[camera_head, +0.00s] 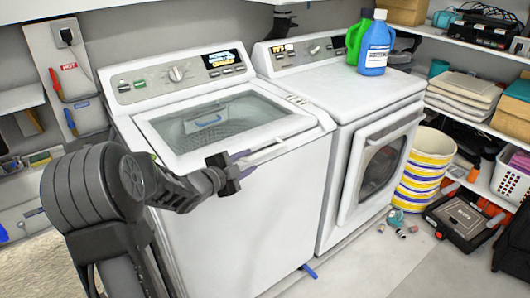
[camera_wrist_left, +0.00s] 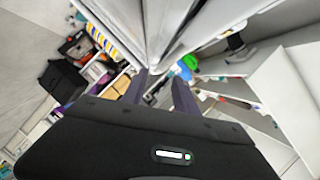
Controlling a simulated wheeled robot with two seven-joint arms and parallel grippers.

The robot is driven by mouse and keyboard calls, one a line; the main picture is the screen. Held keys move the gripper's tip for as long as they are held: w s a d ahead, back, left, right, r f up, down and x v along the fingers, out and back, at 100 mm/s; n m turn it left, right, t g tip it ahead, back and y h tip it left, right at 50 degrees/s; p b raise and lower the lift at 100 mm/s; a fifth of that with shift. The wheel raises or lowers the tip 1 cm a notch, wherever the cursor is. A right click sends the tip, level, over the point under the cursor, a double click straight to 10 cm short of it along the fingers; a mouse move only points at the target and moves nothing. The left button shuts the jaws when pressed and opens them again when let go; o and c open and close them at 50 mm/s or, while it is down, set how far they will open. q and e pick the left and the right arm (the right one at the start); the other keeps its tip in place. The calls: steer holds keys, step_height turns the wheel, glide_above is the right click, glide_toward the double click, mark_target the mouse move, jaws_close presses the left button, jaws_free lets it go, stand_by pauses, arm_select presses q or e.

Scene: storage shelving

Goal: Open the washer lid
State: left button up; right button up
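The washer (camera_head: 240,215) is the white top-loader at the left of the pair in the head view. Its lid (camera_head: 165,142), white-framed with a glass window, lies shut and flat on top. My left gripper (camera_head: 268,149) is at the lid's front edge, near the front right part. In the left wrist view its two fingers (camera_wrist_left: 160,90) are spread apart, with a white machine edge (camera_wrist_left: 155,72) just beyond and between them. I cannot tell whether they touch the lid. My right gripper is not in view.
A white dryer (camera_head: 335,150) stands close at the washer's right, with a blue bottle (camera_head: 375,48) and a green bottle (camera_head: 354,40) on top. The control panel (camera_head: 180,75) rises behind the lid. Shelves and a striped basket (camera_head: 425,165) are at the right.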

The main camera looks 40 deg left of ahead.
mark_target(257, 156)
arm_select(q)
steer(key=p+x, duration=0.1)
steer(key=x, duration=0.6)
steer(key=shift+w, duration=0.25)
steer(key=shift+c, duration=0.5)
jaws_close()
stand_by(1.0)
